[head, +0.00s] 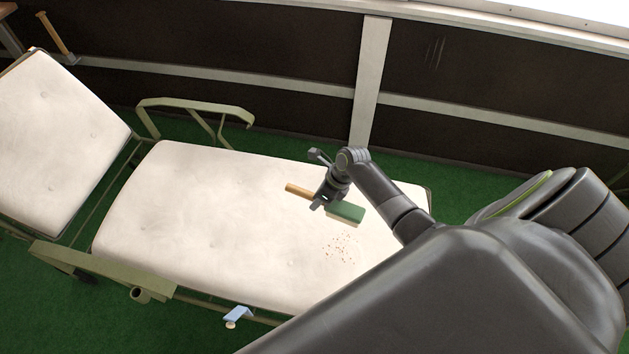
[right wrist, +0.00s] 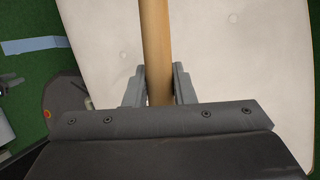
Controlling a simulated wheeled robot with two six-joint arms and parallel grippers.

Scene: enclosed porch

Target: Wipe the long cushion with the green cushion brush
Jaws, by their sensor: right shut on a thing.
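The long cushion (head: 200,215) is off-white and lies flat on a green-framed lounger; it also fills much of the right wrist view (right wrist: 230,60). A patch of brown crumbs (head: 340,246) lies on it toward the right end. The green cushion brush (head: 346,211) has a wooden handle (head: 298,191) and a green head. My right gripper (head: 325,197) is shut on the brush's handle, which shows between the fingers in the right wrist view (right wrist: 156,50). The brush is over the cushion, just behind the crumbs; I cannot tell whether it touches. My left gripper is not in view.
The raised back cushion (head: 55,140) is at the left. Green armrests (head: 195,105) (head: 100,270) flank the lounger. A light blue piece (head: 238,314) is at its near edge. A dark wall with pale rails stands behind. Green carpet lies around it.

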